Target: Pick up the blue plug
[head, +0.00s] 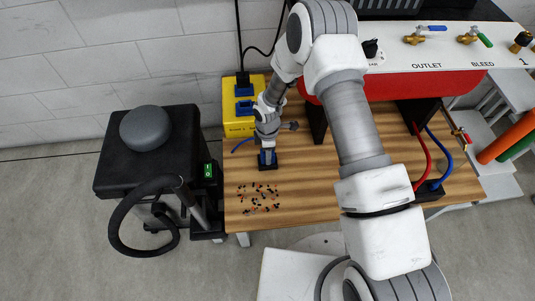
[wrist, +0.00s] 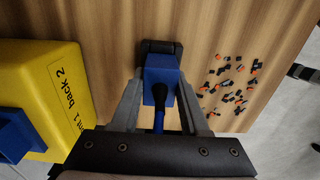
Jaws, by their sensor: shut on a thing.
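The blue plug (wrist: 160,72) is between the two fingers of my gripper (wrist: 160,100) in the wrist view, and the fingers are shut on its sides. A blue cable runs from it back toward the palm. A black piece (wrist: 160,46) shows at the plug's far end, at the wooden table top. In the head view the blue plug (head: 267,160) shows under my gripper (head: 267,148), on or just above the table. Whether it touches the wood cannot be told.
A yellow box (head: 240,128) with blue sockets stands at the table's back left; it is left in the wrist view (wrist: 30,70). Small black and orange bits (head: 262,198) lie on the wooden table (head: 310,200). A red tank (head: 400,88) stands right. A black cart (head: 185,140) is left.

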